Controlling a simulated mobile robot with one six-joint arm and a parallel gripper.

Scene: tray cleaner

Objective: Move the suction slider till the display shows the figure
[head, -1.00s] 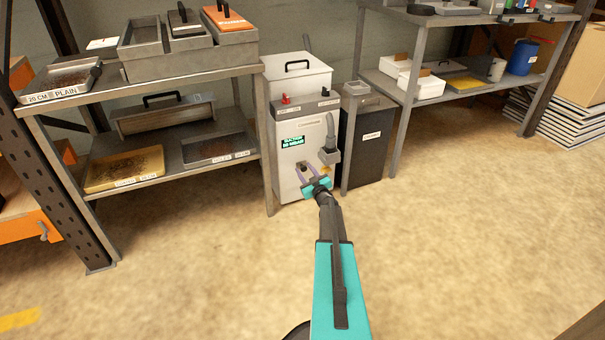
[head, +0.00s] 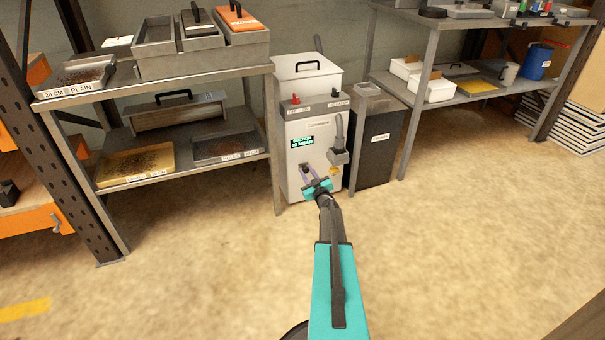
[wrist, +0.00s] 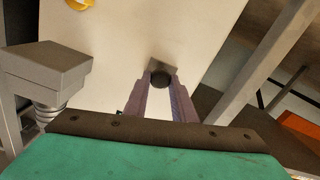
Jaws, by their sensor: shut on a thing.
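The white and grey cleaner cabinet (head: 298,165) stands on the floor between two shelf units. Its small dark display (head: 302,142) shows green text in two lines, seemingly "SUCTION" and a figure in mbar, too small to read surely. My gripper (head: 308,171) is at the lower front of the cabinet. In the wrist view my gripper (wrist: 163,88) has its two purple fingers closed around a small dark round knob (wrist: 160,77) on a grey block on the white panel. The slider's scale or track cannot be made out.
A grey hose nozzle block (head: 339,157) juts from the cabinet front, right of my gripper; it also shows at the left of the wrist view (wrist: 45,70). A dark bin (head: 375,145) stands to the right. The floor in front is clear.

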